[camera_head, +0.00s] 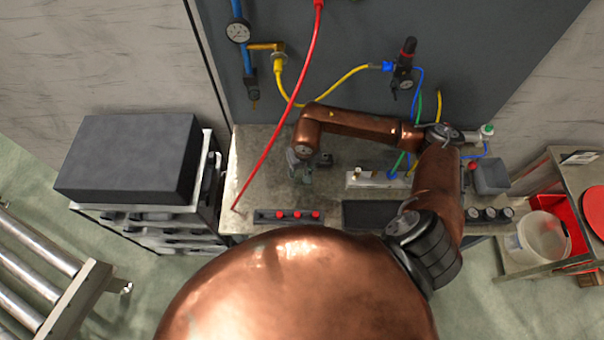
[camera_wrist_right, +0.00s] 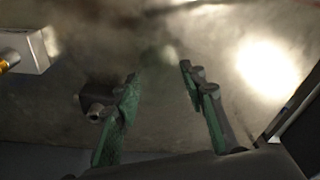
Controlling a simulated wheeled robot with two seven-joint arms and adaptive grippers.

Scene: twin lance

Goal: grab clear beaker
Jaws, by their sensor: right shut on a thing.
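My right gripper (camera_head: 301,170) is low over the grey bench top, left of the bench's middle, with its arm reaching in from the right. In the right wrist view, its two green-grey fingers (camera_wrist_right: 160,76) stand apart with a gap between them. It is shut on the clear beaker, but the beaker is so see-through that I cannot trace its outline in either view. I cannot tell whether the beaker touches the bench. My left gripper is not in view.
A small dark fitting (camera_wrist_right: 95,106) lies beside the left finger. On the bench (camera_head: 262,150) are a metal block (camera_head: 362,180), a strip with red knobs (camera_head: 288,215) and a dark tray (camera_head: 370,214). A red hose (camera_head: 290,105) hangs left of the gripper. A black case (camera_head: 128,158) stands left.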

